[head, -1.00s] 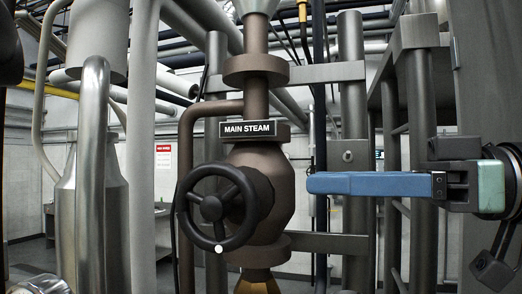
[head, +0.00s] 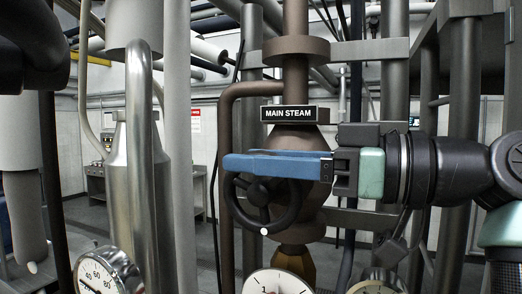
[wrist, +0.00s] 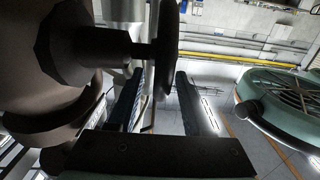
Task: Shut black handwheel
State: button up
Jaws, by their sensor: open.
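The black handwheel (head: 260,190) is on the brown valve (head: 297,185) under the MAIN STEAM sign (head: 288,113). It has several spokes and a white mark at the bottom of its rim. My gripper (head: 227,163), with blue fingers, reaches across from the right and hides the top of the wheel. In the wrist view the wheel (wrist: 168,40) shows edge-on, its rim dipping between the open fingers (wrist: 160,76). Nothing is clamped, and I cannot tell whether a finger touches the rim.
Pressure gauges (head: 103,272) (head: 277,282) stand low in front. A silver pipe (head: 140,150) and a pale post (head: 177,120) stand left of the wheel. Grey uprights (head: 395,70) stand behind my arm. A green round cover (wrist: 285,105) shows in the wrist view.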

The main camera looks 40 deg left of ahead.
grip_shut()
jog(key=shift+f, duration=0.15)
dwell(0.4)
